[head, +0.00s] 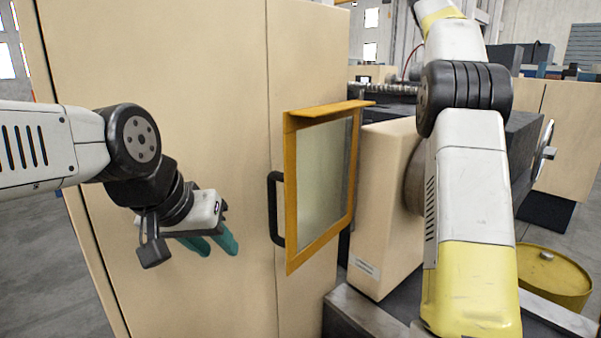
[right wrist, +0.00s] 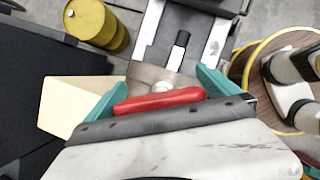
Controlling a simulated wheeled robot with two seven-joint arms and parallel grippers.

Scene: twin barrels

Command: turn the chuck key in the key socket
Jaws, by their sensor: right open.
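In the right wrist view, my right gripper (right wrist: 161,78) is open, with one teal finger on each side. A red bar (right wrist: 160,100) lies crosswise between the fingers, with a small pale round piece (right wrist: 163,87) just beyond it. It looks like the chuck key's handle; whether the fingers touch it I cannot tell. The key socket cannot be made out. In the head view, the chuck (head: 413,178) is mostly hidden behind my right arm, and my right gripper is out of frame. My left gripper (head: 222,246) hangs empty before the beige cabinet, its teal fingers apart.
An orange-framed window guard (head: 291,205) with a black handle (head: 275,210) stands beside the beige headstock (head: 385,215). A yellow barrel (head: 552,280) stands at the right; a yellow barrel also shows in the right wrist view (right wrist: 92,22). A black-and-white piece (right wrist: 178,50) lies beyond the red bar.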

